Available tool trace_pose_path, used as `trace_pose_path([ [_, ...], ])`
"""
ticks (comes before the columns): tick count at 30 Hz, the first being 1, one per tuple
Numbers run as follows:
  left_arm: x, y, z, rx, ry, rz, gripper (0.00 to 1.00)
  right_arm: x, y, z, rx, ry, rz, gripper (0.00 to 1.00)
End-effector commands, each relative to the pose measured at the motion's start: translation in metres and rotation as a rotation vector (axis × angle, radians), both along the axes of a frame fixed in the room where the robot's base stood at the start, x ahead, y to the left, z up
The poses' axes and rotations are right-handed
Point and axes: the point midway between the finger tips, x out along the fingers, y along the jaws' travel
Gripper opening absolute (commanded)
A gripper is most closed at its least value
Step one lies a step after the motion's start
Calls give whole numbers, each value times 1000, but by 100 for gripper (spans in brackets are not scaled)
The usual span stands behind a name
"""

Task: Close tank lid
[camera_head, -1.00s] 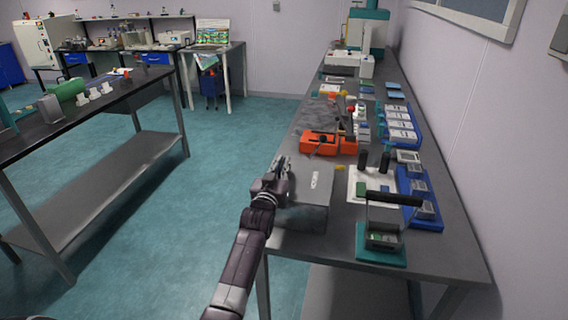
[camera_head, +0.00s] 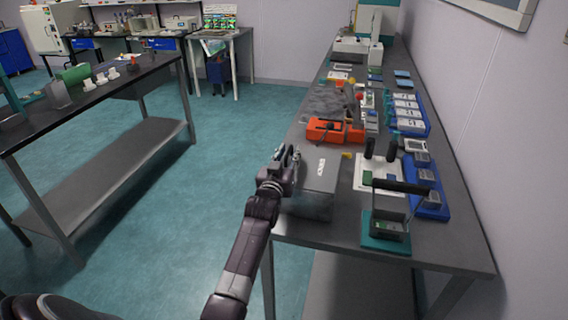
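A grey box (camera_head: 316,204), apparently the tank, stands at the near left edge of the right-hand bench. Its flat grey lid (camera_head: 318,172), with a small white label, appears to lie level on top; I cannot tell whether it is fully seated. My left gripper (camera_head: 287,158) is at the left side of the box, about level with the lid's left edge. Its fingers point up and away from me. They are too small to tell whether they are open or touching the lid. My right gripper is not in view.
An orange device (camera_head: 325,131) sits behind the box on the bench (camera_head: 450,240). A white board (camera_head: 372,178) and a teal-based device with a black handle (camera_head: 386,240) stand to its right. Blue trays line the wall side. The floor (camera_head: 185,215) to the left is clear.

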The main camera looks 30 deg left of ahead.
Motion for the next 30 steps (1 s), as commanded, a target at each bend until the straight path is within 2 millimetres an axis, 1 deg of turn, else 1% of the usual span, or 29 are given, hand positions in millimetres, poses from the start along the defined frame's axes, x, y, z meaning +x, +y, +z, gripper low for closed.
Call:
trace_pose_path([
  [5,-24,-7,-1,-1,0,0,26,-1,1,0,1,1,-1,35],
  [12,-67,-19,-2,-2,2,0,26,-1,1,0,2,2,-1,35],
  [18,-95,-27,-1,-2,2,0,26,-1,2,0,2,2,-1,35],
  [21,-103,-30,-1,-2,2,0,26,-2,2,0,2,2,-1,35],
  [24,-108,-31,-1,-2,2,0,26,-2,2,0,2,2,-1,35],
  [30,-109,-31,-1,-2,2,0,26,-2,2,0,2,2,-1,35],
])
